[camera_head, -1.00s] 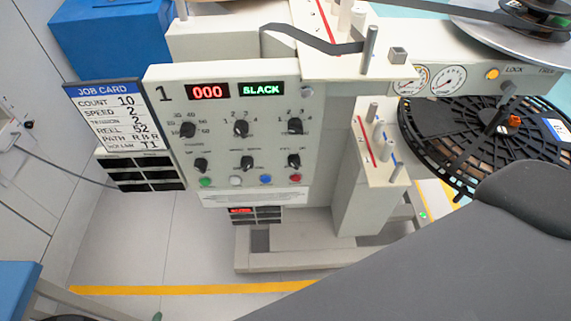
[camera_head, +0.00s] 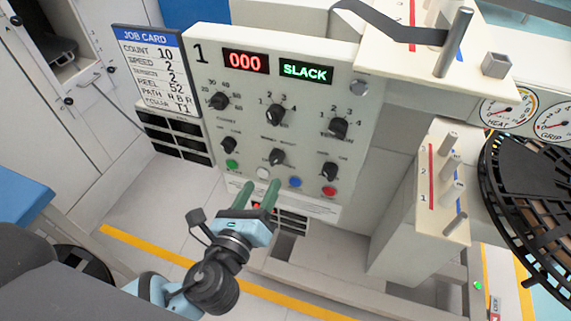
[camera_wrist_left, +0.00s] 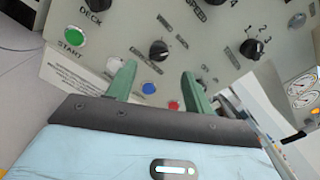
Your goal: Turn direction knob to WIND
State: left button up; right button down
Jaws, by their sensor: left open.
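The control panel (camera_head: 215,110) of station 1 carries two rows of black knobs. The lower middle knob (camera_head: 277,157) has small labels above it that I cannot read surely; it may be the direction knob. It also shows in the left wrist view (camera_wrist_left: 158,50), beyond the gap between my fingers, its pointer not clear. My left gripper (camera_head: 259,189) is open and empty, with green fingers pointing up at the panel's lower edge, below that knob and apart from it. In the left wrist view the left gripper's fingers (camera_wrist_left: 158,72) stand wide apart. My right gripper is not in view.
Below the knobs sit green (camera_head: 232,164), white, blue (camera_head: 295,182) and red (camera_head: 329,191) buttons, close to my fingers. The display (camera_head: 305,70) reads SLACK. A job card (camera_head: 150,65) hangs at left. A peg block (camera_head: 440,190) and black reel (camera_head: 535,200) stand right.

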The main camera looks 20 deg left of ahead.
aim_at(273, 163)
pick_arm(q)
jog(key=shift+w+d, duration=0.1)
jog(key=shift+w, duration=3.8)
jog(key=shift+f, duration=0.1)
jog(key=c, duration=0.9)
